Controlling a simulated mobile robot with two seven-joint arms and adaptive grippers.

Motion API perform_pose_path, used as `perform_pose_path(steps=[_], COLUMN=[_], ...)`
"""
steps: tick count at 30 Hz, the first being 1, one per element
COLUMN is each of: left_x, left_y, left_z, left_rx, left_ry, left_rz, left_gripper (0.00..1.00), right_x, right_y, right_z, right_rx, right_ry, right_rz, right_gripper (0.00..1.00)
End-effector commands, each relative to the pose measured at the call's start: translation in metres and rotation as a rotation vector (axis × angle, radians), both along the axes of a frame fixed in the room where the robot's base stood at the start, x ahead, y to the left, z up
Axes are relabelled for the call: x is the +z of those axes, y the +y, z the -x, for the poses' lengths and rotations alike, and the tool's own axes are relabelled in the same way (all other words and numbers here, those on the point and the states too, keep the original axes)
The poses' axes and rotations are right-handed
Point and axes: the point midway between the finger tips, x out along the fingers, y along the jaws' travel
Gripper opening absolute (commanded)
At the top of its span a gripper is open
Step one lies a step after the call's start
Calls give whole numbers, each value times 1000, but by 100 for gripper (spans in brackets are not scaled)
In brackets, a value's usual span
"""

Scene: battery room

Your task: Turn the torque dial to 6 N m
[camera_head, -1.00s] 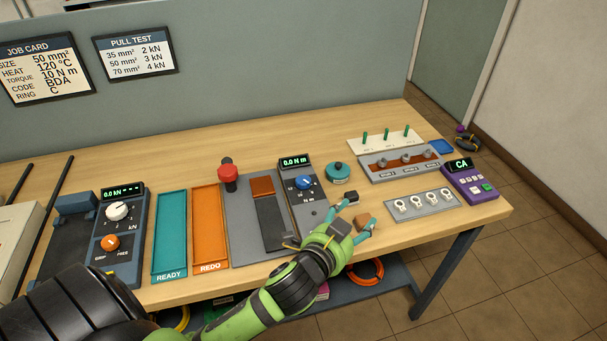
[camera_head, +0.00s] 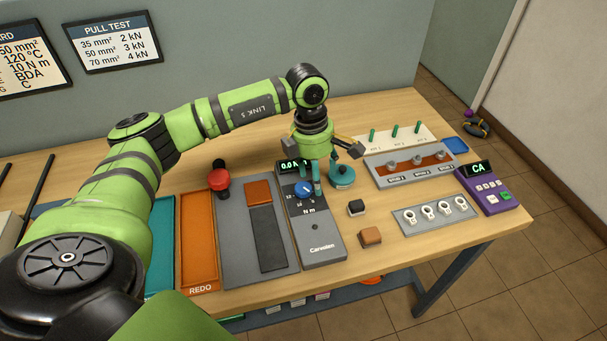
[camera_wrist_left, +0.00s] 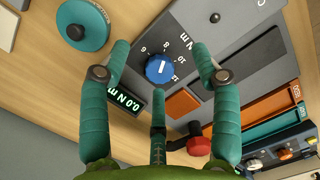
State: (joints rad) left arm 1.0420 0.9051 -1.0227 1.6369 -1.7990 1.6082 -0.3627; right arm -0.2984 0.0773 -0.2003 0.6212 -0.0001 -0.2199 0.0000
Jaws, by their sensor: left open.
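The blue torque dial (camera_head: 303,189) sits on the grey torque unit (camera_head: 318,229), below a display (camera_head: 292,166) that is partly hidden by my gripper. In the left wrist view the dial (camera_wrist_left: 159,69) has a white pointer line and a ring of numbers around it, and the display (camera_wrist_left: 125,104) reads 0.0 N m. My left gripper (camera_head: 319,186) points down over the unit, just right of the dial in the head view. In the wrist view its teal fingers are spread on either side of the dial, with a third finger below it. They hold nothing. My right gripper does not show.
A teal round knob (camera_head: 341,177) stands close to the right of the fingers. A red-topped knob (camera_head: 219,179) is on the left. A black block (camera_head: 356,207) and a brown block (camera_head: 370,237) lie right of the unit. The purple device (camera_head: 488,190) shows CA.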

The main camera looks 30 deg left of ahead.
Motion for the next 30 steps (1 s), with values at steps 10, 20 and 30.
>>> perform_pose_path(steps=[10, 20, 30], left_x=[-17, -57, -61], left_y=[38, 37, 36], left_z=[4, 3, 3], left_rx=[24, 22, 22], left_ry=[36, 31, 30], left_rz=[-126, -122, -121], left_gripper=[63, 63, 51], right_x=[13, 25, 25], right_y=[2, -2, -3], right_z=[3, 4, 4], right_rx=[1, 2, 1], right_ry=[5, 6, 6], right_rz=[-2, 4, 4], right_gripper=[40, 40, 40])
